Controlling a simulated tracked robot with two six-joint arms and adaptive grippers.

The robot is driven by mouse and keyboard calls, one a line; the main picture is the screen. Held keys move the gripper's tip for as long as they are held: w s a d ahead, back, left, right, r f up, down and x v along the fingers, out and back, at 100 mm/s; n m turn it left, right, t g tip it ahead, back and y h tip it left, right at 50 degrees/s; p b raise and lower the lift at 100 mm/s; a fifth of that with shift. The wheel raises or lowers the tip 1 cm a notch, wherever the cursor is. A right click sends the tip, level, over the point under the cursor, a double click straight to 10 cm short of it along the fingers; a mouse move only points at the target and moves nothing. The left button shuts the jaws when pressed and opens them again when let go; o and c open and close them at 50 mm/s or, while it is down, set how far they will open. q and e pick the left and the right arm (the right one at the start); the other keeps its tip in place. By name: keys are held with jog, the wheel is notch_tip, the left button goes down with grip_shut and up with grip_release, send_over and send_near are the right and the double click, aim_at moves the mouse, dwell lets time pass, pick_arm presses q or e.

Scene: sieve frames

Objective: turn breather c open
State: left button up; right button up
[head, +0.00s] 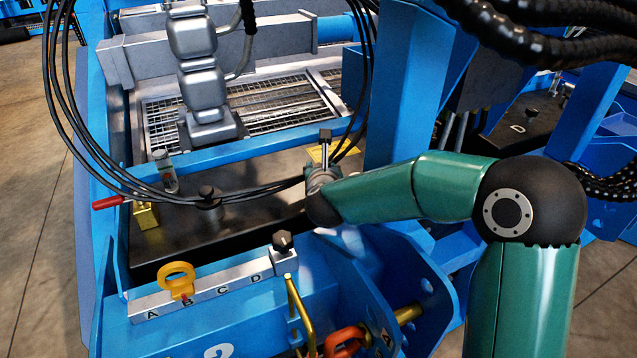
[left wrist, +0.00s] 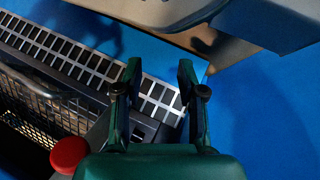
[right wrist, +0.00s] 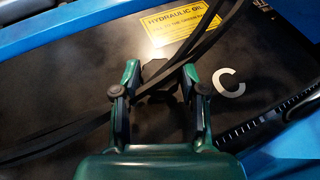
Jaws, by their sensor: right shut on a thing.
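Breather C is a black knob (right wrist: 156,70) on a black tank lid (right wrist: 55,95), beside a white letter C in the right wrist view. My right gripper (right wrist: 160,74) has its fingers on either side of the knob and is shut on it. In the head view my right gripper (head: 322,182) is over the right part of the lid, and the knob there is hidden. My left gripper (left wrist: 155,80) is open and empty over a slotted grey strip in the left wrist view. It is not made out in the head view.
Black cables (head: 250,199) cross the lid; in the right wrist view they run close by the knob.

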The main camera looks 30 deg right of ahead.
jog(key=shift+d+n+t+y+b, duration=0.15)
jog(key=shift+n+t+y+b, duration=0.35)
jog(key=shift+n+y, duration=0.9)
jog(key=shift+r, duration=0.1)
jog(key=o, duration=1.1)
jog(key=shift+o, duration=0.2)
jog(key=shift+s, duration=0.1)
jog(key=v, duration=0.7)
jog(key=shift+s, duration=0.15)
